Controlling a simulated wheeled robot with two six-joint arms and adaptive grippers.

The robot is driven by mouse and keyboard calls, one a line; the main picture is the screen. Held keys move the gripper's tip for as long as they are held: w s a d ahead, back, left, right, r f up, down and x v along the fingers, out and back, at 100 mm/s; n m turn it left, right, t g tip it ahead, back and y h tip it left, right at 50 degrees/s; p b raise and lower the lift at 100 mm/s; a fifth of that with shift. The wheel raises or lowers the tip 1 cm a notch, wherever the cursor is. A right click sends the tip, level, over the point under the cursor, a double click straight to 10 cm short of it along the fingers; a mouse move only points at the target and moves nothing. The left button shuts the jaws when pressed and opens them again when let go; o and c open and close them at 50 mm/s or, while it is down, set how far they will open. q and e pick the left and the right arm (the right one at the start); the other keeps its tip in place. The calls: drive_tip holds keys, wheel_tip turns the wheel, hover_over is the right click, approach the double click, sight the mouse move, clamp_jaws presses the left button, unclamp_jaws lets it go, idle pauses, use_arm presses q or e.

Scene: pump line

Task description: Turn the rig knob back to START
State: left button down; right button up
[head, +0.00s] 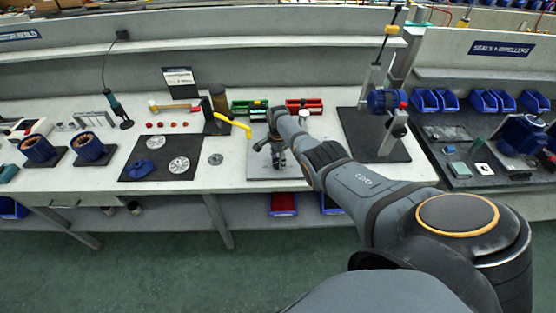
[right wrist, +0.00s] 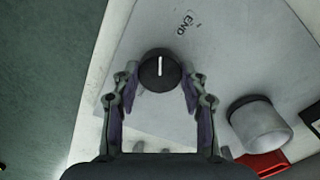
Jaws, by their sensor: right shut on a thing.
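The rig knob (right wrist: 159,69) is a round black dial with a white pointer line, set on a light grey panel (right wrist: 222,75). In the right wrist view its line stands nearly straight up the picture. The word END is printed on the panel above and right of the knob; no START mark is visible. My right gripper (right wrist: 160,78) is shut on the knob, one finger at each side. In the head view the right gripper (head: 272,152) points down over the grey rig plate (head: 290,171), and it hides the knob. My left gripper is not in view.
A grey cylinder (right wrist: 261,126) stands on the panel close to the right finger. A yellow handle (head: 233,123) is left of the gripper. Green (head: 249,106) and red (head: 304,105) bins stand behind. A blue pump (head: 386,101) stands on a dark mat at right.

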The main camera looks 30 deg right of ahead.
drive_tip(key=n, duration=0.4)
drive_tip(key=shift+n, duration=0.3)
drive_tip(key=n, duration=0.3)
drive_tip(key=shift+n, duration=0.4)
drive_tip(key=n, duration=1)
drive_tip(key=shift+n, duration=0.4)
drive_tip(key=n, duration=0.3)
drive_tip(key=shift+n, duration=0.3)
drive_tip(key=n, duration=0.3)
drive_tip(key=shift+n+b, duration=0.3)
drive_tip(key=shift+n, duration=1.9)
drive_tip(key=o, duration=1.2)
drive_tip(key=shift+c, duration=0.2)
